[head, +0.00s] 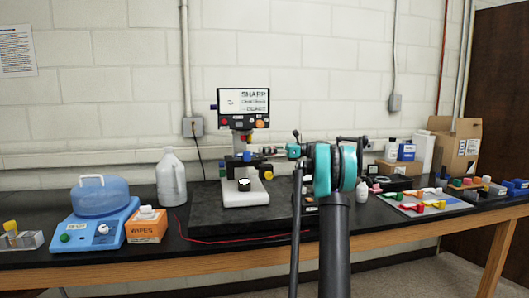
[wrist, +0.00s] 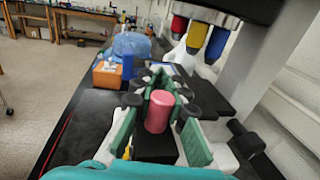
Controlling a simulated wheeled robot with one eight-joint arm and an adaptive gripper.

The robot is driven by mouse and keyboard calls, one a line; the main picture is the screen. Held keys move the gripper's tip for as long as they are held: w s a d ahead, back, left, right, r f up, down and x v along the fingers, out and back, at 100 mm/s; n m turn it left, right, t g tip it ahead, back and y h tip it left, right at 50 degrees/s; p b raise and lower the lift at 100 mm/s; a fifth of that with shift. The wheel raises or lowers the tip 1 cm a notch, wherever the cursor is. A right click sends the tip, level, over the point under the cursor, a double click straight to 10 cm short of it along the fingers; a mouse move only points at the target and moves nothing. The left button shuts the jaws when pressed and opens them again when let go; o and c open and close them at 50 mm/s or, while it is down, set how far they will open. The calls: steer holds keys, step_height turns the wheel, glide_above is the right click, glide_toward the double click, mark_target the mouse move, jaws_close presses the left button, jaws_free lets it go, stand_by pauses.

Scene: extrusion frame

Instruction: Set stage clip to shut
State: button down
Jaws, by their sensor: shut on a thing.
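A microscope-like instrument (head: 240,135) with a screen on top stands on a black slab. My gripper (head: 285,152) reaches in from the right at stage height, beside the instrument. In the wrist view my gripper (wrist: 160,95) has its green-padded fingers on both sides of a pink cylinder (wrist: 160,112) and is shut on it. Red, yellow and blue objective barrels (wrist: 198,37) hang just above and beyond the fingers. I cannot tell for sure which part is the stage clip, or whether the pink cylinder belongs to it; the fingers and my arm hide part of the stage.
A white jug (head: 171,180), an orange wipes box (head: 147,226) and a blue-lidded device (head: 100,210) stand to the left. A tray of coloured parts (head: 420,203) and cardboard boxes (head: 455,145) stand to the right. A red cord runs along the slab's front.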

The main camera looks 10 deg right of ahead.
stand_by(0.3)
steer(key=c, duration=1.6)
jaws_free()
steer(key=shift+o, duration=0.2)
steer(key=s+d, duration=0.2)
steer(key=d, duration=0.9)
steer(key=shift+d, duration=0.4)
